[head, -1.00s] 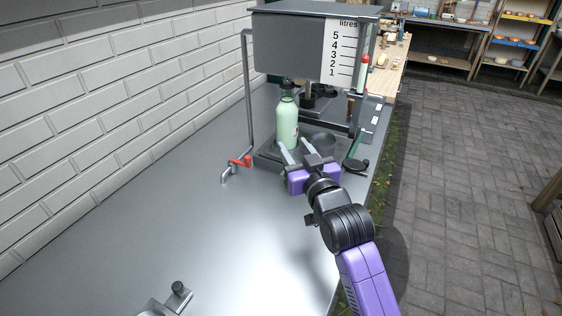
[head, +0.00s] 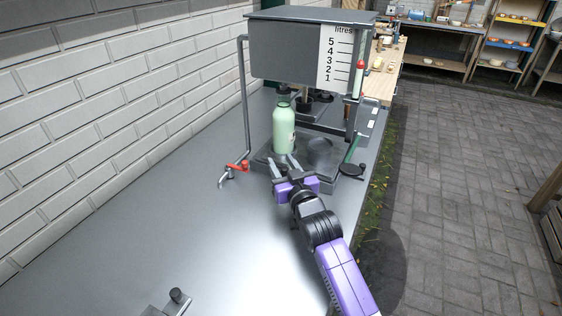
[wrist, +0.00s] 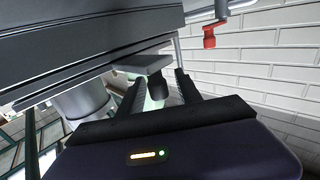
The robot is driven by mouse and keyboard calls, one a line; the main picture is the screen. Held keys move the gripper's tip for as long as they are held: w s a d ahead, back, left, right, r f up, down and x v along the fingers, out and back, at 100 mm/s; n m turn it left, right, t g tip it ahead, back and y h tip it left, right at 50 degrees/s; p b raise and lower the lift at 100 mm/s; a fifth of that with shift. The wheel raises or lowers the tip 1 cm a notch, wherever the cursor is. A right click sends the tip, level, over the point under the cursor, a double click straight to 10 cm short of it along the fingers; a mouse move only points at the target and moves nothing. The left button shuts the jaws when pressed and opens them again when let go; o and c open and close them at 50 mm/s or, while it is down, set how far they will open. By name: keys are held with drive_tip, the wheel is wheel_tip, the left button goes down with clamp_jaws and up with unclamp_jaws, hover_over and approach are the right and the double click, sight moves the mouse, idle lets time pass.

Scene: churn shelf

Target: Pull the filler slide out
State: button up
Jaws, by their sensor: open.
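The filler is a grey tank (head: 300,52) with a litres scale, standing on the metal bench. A pale green bottle (head: 284,132) with a dark cap stands upright below it, on the dark grey base. My gripper (head: 282,166) is open at the near edge of this base, in front of the bottle. In the wrist view a dark knob-like part (wrist: 159,86) under a grey plate (wrist: 142,64) shows between the two open fingers. It may be the slide's pull; I cannot tell whether a finger touches it. The slide's near end is partly hidden by my gripper in the head view.
A red-handled tap (head: 238,167) is left of the base; it also shows in the wrist view (wrist: 209,38). The white brick wall (head: 100,110) bounds the bench left. The near bench (head: 170,235) is mostly clear.

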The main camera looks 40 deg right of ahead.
drive_tip(key=shift+w+d, duration=0.15)
drive_tip(key=shift+w, duration=0.1)
clamp_jaws()
idle(1.4)
